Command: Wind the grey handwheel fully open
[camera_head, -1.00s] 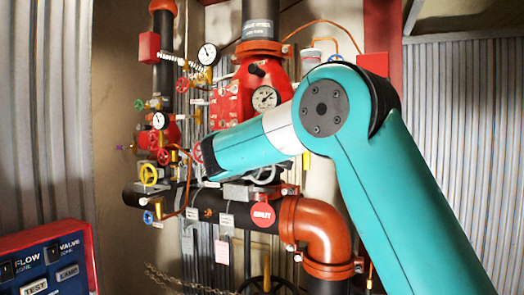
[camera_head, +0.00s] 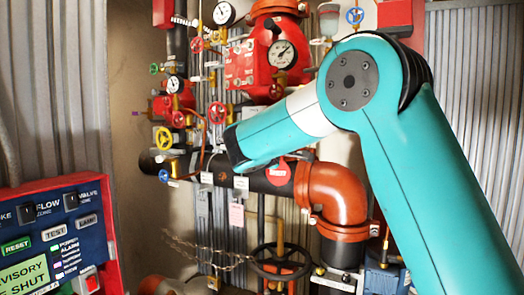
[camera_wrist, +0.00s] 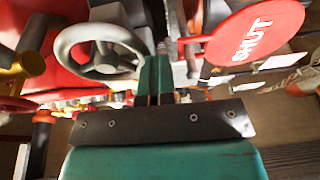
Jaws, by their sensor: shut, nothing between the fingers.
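The grey handwheel (camera_wrist: 72,45) shows at the upper left of the wrist view, its rim and spokes visible. In the head view I cannot make it out; my teal arm covers that part of the pipework. My gripper (camera_wrist: 154,65) is shut and empty, its teal fingers together. The fingertips are close to the right side of the grey rim in the picture. I cannot tell whether they touch it.
A red round SHUT tag (camera_wrist: 255,32) hangs right of the fingers. Yellow (camera_head: 163,137) and red (camera_head: 217,113) handwheels crowd the pipes left of my arm. A black handwheel (camera_head: 281,262) is lower down. A control panel (camera_head: 60,240) stands at lower left.

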